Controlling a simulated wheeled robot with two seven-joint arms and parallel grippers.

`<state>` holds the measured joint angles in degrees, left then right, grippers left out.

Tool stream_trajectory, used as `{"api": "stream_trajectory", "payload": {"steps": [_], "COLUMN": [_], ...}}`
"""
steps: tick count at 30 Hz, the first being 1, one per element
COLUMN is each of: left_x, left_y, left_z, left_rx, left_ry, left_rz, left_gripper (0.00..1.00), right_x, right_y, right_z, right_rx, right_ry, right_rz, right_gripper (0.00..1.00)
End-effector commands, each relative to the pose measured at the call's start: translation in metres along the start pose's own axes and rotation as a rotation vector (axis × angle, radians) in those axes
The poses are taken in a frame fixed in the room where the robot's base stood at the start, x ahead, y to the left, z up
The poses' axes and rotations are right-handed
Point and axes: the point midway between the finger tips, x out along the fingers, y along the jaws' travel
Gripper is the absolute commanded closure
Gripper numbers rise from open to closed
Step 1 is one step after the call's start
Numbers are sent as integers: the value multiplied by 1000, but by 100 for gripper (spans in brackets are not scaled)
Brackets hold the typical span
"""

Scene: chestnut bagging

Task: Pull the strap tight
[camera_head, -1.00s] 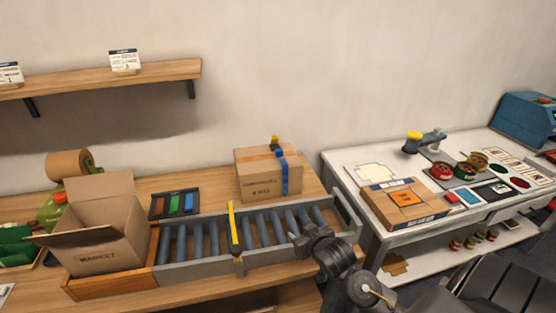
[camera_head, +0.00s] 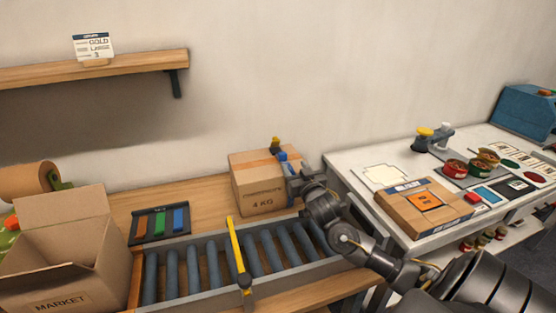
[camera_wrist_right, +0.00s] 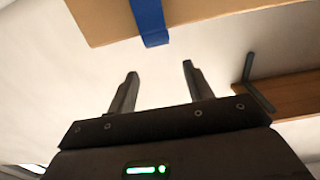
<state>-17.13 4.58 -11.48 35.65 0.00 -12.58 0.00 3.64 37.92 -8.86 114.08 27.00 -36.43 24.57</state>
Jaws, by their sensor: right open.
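The closed cardboard box marked 4 KG (camera_head: 258,188) stands upright on the wooden bench behind the roller conveyor. A blue strap (camera_head: 282,156) runs over its right end, and my right gripper partly hides it. My right gripper (camera_head: 297,178) is at the box's right side. In the right wrist view its two fingers (camera_wrist_right: 160,72) are apart with nothing between them. There the strap's blue end (camera_wrist_right: 152,30) hangs past the edge of the box (camera_wrist_right: 105,18), just beyond the fingertips and between their lines. My left gripper is not in view.
A roller conveyor (camera_head: 209,266) with a yellow bar (camera_head: 236,245) across it lies in front of the box. An open MARKET carton (camera_head: 60,262) stands at the left, beside a tray of coloured strips (camera_head: 160,224). A white table (camera_head: 365,160) with a packed box is at the right.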

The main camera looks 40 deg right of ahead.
Motion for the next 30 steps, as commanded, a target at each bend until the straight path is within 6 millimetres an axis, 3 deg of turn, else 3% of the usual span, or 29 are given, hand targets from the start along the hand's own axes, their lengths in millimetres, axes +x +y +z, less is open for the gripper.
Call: {"api": "stream_trajectory", "payload": {"steps": [4, 11, 24, 30], "left_x": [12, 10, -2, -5], "left_y": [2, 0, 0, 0], "left_z": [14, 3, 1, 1], "left_rx": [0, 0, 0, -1], "left_ry": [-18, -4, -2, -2], "left_rz": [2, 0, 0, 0], "left_gripper": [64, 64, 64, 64], "right_x": [1, 6, 80, 102], "right_y": [-1, -1, 1, 0], "right_z": [12, 10, 9, 11], "right_rx": [0, 0, -1, 0], "right_ry": [1, 1, 0, 0], "right_rz": [-1, -1, 2, 1], "right_gripper": [49, 49, 49, 49]}}
